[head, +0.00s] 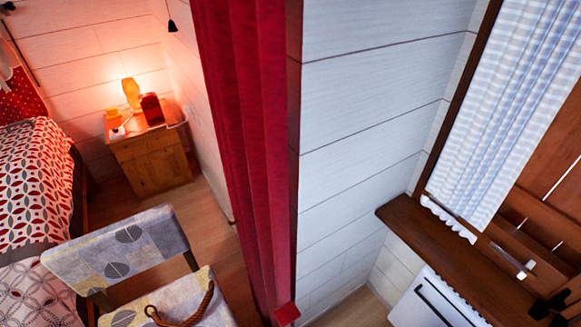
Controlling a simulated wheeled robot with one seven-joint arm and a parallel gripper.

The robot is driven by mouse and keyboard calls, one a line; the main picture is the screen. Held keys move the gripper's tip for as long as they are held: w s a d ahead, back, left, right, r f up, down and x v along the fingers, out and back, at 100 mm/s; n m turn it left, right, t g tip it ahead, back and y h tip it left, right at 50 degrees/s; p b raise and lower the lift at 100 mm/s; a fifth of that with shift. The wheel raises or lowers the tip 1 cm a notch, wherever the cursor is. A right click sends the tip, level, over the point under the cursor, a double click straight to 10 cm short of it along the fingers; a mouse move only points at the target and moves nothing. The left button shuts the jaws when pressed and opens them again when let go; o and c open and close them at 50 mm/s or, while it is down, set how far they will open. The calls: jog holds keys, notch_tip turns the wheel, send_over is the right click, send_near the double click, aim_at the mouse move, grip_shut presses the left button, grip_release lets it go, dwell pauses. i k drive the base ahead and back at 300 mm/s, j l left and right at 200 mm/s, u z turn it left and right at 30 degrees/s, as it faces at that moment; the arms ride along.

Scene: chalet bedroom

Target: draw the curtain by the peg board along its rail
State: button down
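A long dark red curtain (262,140) hangs in vertical folds at the middle of the head view, bunched narrow against a dark wooden post (294,110). A small red block-like piece (287,313) shows at its lower end. A pale blue and white striped curtain (505,100) hangs at the window on the right. No peg board is in view, so I cannot tell which curtain is beside it. The rails are out of frame. My gripper is not in view.
A patterned chair (120,255) with a rope on its seat stands left of the red curtain. Behind it are a bed (40,190) and a wooden nightstand (152,165) with a lit lamp (131,93). A dark wooden sill (440,255) juts out at right above a white panel (435,300).

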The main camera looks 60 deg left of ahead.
aim_at(241, 44)
jog(key=k+u, duration=0.1)
jog(key=u, duration=1.85)
jog(key=k+j+z, duration=0.1)
jog(key=k+z, duration=0.25)
jog(key=z, duration=0.15)
